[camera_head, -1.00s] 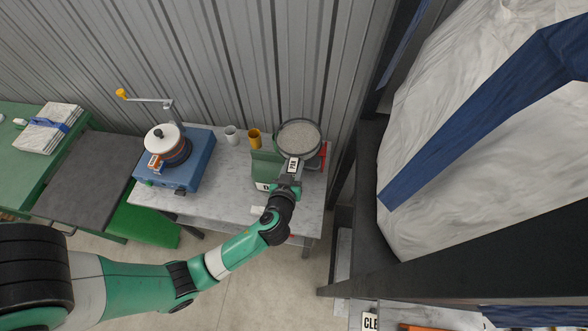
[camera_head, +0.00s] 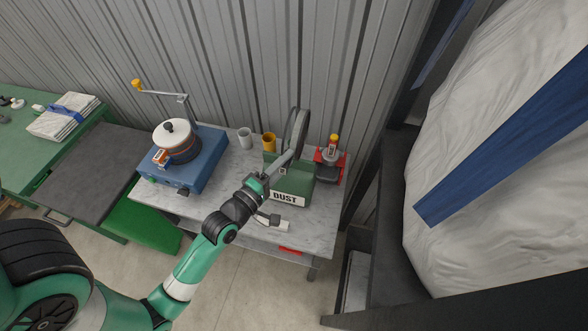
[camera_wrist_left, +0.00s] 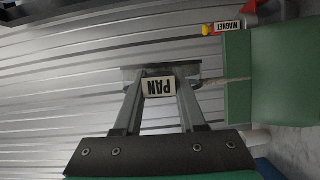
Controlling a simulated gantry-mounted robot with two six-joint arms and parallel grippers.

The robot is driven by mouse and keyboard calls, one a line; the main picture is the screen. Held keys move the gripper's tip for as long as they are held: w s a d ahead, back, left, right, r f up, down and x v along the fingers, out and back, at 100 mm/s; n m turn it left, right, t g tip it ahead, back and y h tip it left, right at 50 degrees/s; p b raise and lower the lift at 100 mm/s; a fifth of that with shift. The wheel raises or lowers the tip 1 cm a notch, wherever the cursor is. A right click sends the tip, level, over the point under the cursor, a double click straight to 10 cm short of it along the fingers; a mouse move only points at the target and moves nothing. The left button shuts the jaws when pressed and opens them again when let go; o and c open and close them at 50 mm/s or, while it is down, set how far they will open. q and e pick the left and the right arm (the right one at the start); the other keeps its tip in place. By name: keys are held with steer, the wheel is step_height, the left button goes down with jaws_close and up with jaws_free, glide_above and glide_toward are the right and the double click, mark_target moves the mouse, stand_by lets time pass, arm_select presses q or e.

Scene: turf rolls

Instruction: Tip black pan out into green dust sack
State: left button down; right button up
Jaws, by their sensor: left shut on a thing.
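The black pan (camera_head: 299,128) is tipped steeply onto its side above the green dust sack (camera_head: 300,184), which stands on the table with a "DUST" label facing front. My left gripper (camera_head: 268,178) is shut on the pan's handle, in front of and above the sack. In the left wrist view the "PAN" label (camera_wrist_left: 158,87) shows between the fingers, and a thin pale streak runs from the pan's edge to the green sack (camera_wrist_left: 262,75), like dust falling. The sack's inside is hidden, and so is the pan's inside. My right gripper is not in view.
Right of the sack is a red stand with a yellow-topped magnet (camera_head: 332,155). A blue burner box (camera_head: 205,165) carries a white-lidded pot. The corrugated wall is close behind.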

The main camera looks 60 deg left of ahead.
mark_target(282, 153)
arm_select(q)
steer(key=shift+s+a+f+n+t+y+b, duration=0.15)
steer(key=shift+s+a+n+t+y+b, duration=0.3)
steer(key=shift+n+b, duration=0.85)
steer(key=shift+s+a+f+n+t+y+b, duration=0.2)
steer(key=shift+s+a+n+b, duration=0.45)
steer(key=shift+n+b, duration=0.65)
steer(key=shift+d, duration=0.1)
